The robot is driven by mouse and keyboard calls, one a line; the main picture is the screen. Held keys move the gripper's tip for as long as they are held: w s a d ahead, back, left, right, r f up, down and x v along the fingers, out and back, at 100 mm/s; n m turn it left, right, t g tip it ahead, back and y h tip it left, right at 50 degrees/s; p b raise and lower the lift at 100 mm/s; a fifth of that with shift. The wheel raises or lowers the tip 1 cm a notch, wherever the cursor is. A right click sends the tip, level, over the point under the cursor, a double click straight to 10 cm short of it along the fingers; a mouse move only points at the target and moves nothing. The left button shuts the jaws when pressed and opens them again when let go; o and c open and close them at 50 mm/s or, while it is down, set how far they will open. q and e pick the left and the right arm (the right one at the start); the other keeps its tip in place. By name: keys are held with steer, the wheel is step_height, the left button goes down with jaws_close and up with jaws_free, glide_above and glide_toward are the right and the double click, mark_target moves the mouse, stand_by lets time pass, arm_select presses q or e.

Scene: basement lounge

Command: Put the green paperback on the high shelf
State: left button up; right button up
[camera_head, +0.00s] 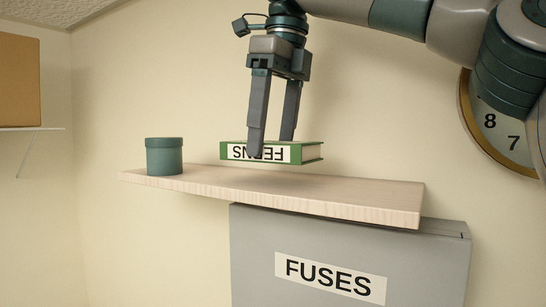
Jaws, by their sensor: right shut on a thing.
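The green paperback (309,152) lies flat in my right gripper (272,145), with a white label on its spine that reads upside down, like "FERNS". The gripper points down and is shut on the book, one finger in front of the spine and one behind. The book is over the pale wooden shelf (340,199); I cannot tell for certain whether its underside touches the board, but a thin gap seems to show. My left gripper is not in view.
A teal lidded canister (164,157) stands on the shelf's left part. The shelf's right part is bare. A grey fuse box (350,250) labelled "FUSES" is below it. A wall clock (490,150) hangs at right, partly behind my arm. A cardboard box (18,80) sits on another shelf at left.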

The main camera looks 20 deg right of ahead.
mark_target(273, 155)
steer(key=shift+f+p, duration=0.3)
steer(key=shift+f, duration=1.5)
steer(key=shift+f, duration=0.1)
steer(key=shift+f, duration=0.15)
steer(key=o, duration=1.1)
steer(key=shift+o, duration=0.2)
steer(key=shift+r, duration=0.3)
steer(key=shift+s+d+r+b, duration=0.15)
steer(key=shift+r, duration=1.05)
steer(key=shift+s+d+r+b, duration=0.1)
steer(key=shift+s+r, duration=0.05)
steer(key=shift+r, duration=1.05)
steer(key=shift+s+d+r+b, duration=0.15)
steer(key=shift+r, duration=1.05)
